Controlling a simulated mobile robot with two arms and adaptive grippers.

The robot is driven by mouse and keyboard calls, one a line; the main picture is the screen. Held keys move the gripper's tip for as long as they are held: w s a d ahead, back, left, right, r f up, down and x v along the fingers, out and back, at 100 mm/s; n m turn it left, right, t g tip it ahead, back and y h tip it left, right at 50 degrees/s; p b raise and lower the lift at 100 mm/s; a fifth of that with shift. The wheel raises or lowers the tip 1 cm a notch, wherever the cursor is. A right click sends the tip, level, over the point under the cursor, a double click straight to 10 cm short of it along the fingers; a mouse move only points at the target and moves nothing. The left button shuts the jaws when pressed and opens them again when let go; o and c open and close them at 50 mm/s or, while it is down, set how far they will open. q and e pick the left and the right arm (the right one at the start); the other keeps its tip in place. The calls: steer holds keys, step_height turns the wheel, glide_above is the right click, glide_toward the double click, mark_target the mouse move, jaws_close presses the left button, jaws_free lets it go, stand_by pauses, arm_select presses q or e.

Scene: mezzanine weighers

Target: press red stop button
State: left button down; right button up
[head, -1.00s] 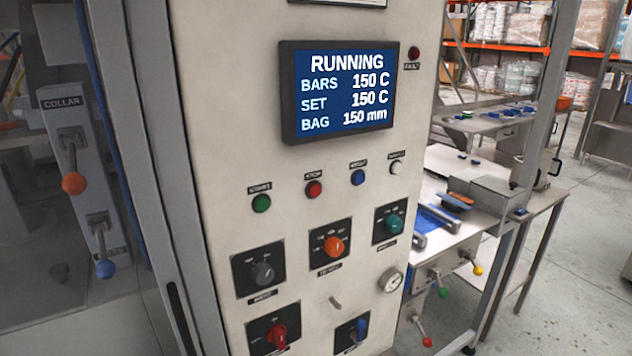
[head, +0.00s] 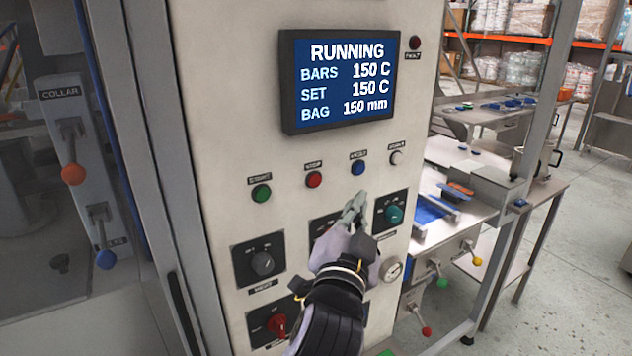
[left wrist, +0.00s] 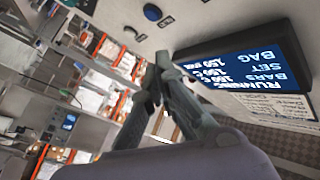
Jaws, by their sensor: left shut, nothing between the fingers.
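The red stop button (head: 314,179) is a small round button on the cream control panel, below the screen and between the green start button (head: 261,193) and the blue button (head: 358,168). My left gripper (head: 358,199) is in front of the panel, below the blue button and to the lower right of the red one, apart from the red one. Its fingers are shut and empty. It hides the orange knob. In the left wrist view the shut fingertips (left wrist: 163,58) point toward the panel beside the screen; the red button cannot be made out there. My right gripper is not in view.
The screen (head: 340,80) reads RUNNING; it also shows in the left wrist view (left wrist: 235,68). A white button (head: 396,158), a black knob (head: 262,262), a teal knob (head: 393,214) and a red switch (head: 277,325) are nearby. A steel table with handles stands to the right.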

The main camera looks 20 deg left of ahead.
mark_target(315, 181)
arm_select(q)
steer(key=shift+w, duration=0.1)
steer(key=w+a, duration=0.1)
steer(key=a, duration=0.1)
steer(key=w+a, duration=0.4)
steer(key=a, duration=0.1)
steer(key=shift+w+p, duration=0.15)
steer(key=shift+p, duration=0.2)
stand_by(0.9)
stand_by(0.4)
steer(key=shift+w+a, duration=0.25)
steer(key=shift+a, duration=0.05)
